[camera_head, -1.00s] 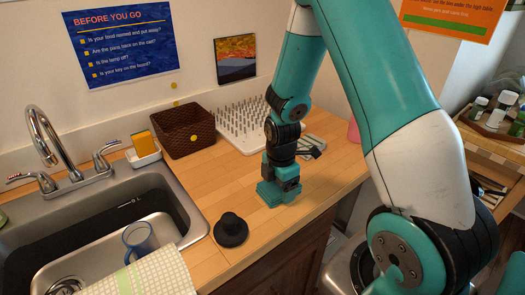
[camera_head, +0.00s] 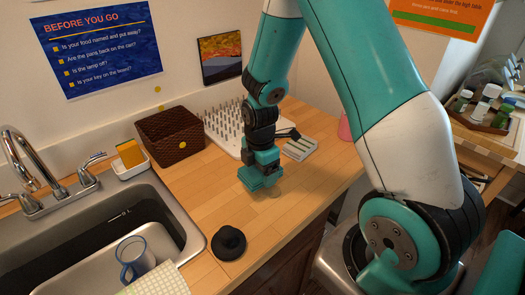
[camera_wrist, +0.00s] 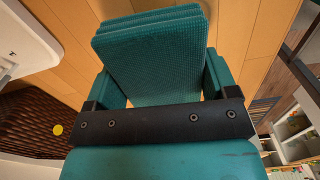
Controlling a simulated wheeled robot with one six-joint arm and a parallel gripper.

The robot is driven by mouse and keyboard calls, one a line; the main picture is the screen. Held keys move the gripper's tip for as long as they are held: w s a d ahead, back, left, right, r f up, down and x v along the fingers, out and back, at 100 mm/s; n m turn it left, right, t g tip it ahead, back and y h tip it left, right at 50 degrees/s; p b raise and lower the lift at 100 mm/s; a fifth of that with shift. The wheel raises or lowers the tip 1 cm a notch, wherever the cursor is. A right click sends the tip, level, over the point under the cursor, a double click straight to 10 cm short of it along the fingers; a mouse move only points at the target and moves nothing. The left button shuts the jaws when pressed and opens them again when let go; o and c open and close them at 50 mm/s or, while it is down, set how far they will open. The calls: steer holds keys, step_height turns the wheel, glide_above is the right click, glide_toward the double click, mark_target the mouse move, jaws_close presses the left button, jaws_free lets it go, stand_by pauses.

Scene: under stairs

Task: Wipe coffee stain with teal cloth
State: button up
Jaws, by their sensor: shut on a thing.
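The teal cloth (camera_head: 258,182) is a folded, ribbed pad at the lower end of my arm, on or just above the wooden counter. My gripper (camera_head: 262,162) points down and is shut on it. In the wrist view the cloth (camera_wrist: 150,60) sits between the two teal fingers and hides what is under it. A faint brownish mark, seemingly the coffee stain (camera_head: 275,192), shows on the counter just right of the cloth. Part of the mark may be hidden by the cloth.
A black knobbed object (camera_head: 228,243) stands at the counter's front, by the sink (camera_head: 180,205). A brown basket (camera_head: 170,135), a sponge holder (camera_head: 130,166) and a white pegged rack (camera_head: 222,128) stand behind. Bare counter lies between the cloth and the front edge.

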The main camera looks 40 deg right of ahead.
steer(key=shift+r+p, duration=1.45)
steer(key=shift+r, duration=0.6)
steer(key=shift+d+f, duration=0.1)
